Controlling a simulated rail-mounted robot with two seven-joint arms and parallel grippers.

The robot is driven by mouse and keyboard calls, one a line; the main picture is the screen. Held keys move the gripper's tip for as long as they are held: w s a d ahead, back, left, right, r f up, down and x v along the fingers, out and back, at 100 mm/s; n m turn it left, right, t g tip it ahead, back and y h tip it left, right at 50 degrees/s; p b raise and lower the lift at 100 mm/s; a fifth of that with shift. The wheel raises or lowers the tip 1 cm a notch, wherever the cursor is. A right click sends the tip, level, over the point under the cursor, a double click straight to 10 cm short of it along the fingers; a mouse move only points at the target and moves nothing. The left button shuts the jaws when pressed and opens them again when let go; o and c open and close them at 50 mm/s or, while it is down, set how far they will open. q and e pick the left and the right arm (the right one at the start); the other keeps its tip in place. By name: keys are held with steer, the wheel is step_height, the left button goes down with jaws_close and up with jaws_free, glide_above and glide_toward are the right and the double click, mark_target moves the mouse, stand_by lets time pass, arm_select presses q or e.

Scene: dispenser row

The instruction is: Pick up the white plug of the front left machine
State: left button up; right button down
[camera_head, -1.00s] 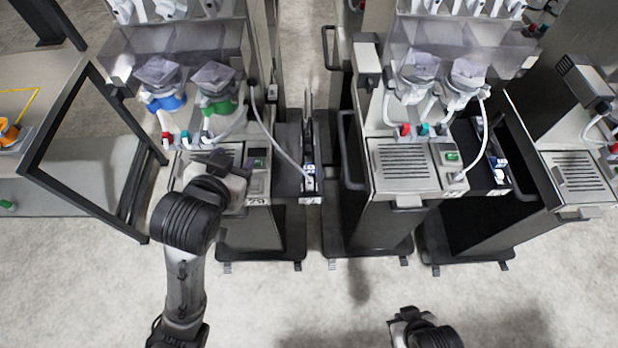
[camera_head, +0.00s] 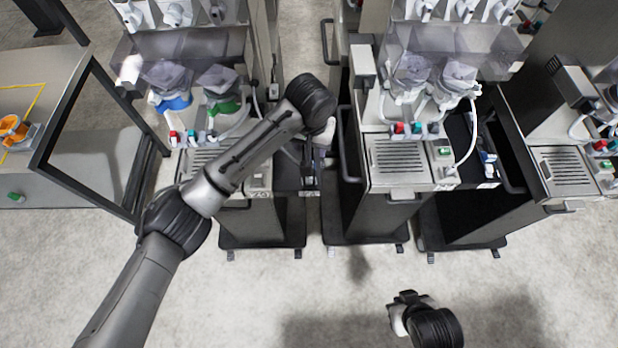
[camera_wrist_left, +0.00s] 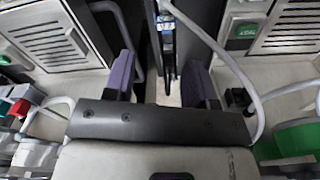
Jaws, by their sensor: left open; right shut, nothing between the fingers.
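The front left machine (camera_head: 205,160) has a blue and a green collar and is partly covered by my left arm in the head view. In the left wrist view its white hose runs to the white plug (camera_wrist_left: 165,18), which sits on a narrow dark holder with a blue label. In the head view the plug is hidden or too small to tell. My left gripper (camera_wrist_left: 160,72) is open, with its two purple-grey fingers on either side of the gap below the plug; nothing is between them. My right gripper (camera_head: 404,297) is shut and empty, low over the floor, away from the machines.
A middle machine (camera_head: 400,158) and a right machine (camera_head: 566,168) stand alongside, each with hoses and a drip grille. A black handle bar (camera_head: 347,145) is close right of my left wrist. A framed table (camera_head: 50,110) stands left. The front floor is clear.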

mark_target(309, 180)
arm_select(q)
steer(key=f+n, duration=0.1)
steer(key=f, duration=0.3)
steer(key=f+n+b, duration=0.1)
steer(key=f, duration=0.4)
steer(key=s+f+n, duration=0.1)
steer(key=f, duration=0.3)
steer(key=shift+s+a+f+g, duration=0.1)
steer(key=shift+a+f+g, duration=0.15)
steer(key=shift+f+g, duration=0.15)
jaws_close()
stand_by(0.4)
